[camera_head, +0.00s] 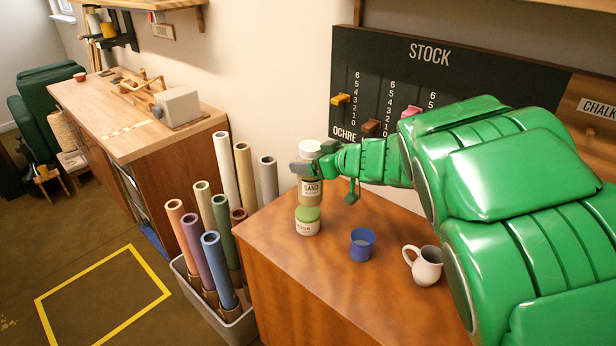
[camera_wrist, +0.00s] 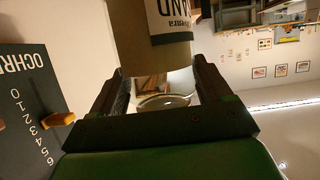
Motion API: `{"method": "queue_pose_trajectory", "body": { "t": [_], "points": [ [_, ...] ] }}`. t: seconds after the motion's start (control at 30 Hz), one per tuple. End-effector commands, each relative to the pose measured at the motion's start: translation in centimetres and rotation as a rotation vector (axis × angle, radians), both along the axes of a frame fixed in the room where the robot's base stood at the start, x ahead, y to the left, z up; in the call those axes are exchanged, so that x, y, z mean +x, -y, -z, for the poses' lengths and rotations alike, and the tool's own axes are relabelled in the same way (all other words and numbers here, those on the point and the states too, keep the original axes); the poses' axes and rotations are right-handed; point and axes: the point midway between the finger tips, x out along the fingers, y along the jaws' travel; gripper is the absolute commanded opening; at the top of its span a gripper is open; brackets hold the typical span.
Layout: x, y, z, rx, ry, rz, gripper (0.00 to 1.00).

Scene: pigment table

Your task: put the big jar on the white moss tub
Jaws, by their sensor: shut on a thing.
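The big jar (camera_head: 312,190) has a white lid, a tan body and a label reading SAND. My gripper (camera_head: 310,168) is shut on its upper part and holds it upright. In the wrist view the jar (camera_wrist: 168,48) shows between the two fingers, its label upside down. The white moss tub (camera_head: 307,228), with a green top, stands on the brown table, directly below the jar in the head view. The jar's bottom appears at the tub's top; I cannot tell whether they touch. The tub does not show clearly in the wrist view.
A blue cup (camera_head: 362,244) and a white mug (camera_head: 426,265) stand on the table (camera_head: 300,285) to the right of the tub. Rolled tubes stand in a grey bin (camera_head: 215,315) at the left. The STOCK board (camera_head: 420,85) is on the wall behind.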

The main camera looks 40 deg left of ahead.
Motion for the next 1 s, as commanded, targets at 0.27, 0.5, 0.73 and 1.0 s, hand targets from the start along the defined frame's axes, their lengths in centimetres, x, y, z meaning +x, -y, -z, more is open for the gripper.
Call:
{"method": "queue_pose_trajectory", "body": {
  "t": [0.27, 0.5, 0.73, 1.0],
  "points": [
    [1.2, -1.7, 2.6, 0.0, -0.003, -0.003, 0.01],
    [1.8, -2.5, 3.7, 0.002, -0.001, -0.002, 0.01],
    [2.3, -3.0, 4.4, 0.002, 0.0, -0.001, 0.01],
    [2.3, -2.9, 7.5, -0.001, -0.003, 0.001, 0.01]
  ]
}}
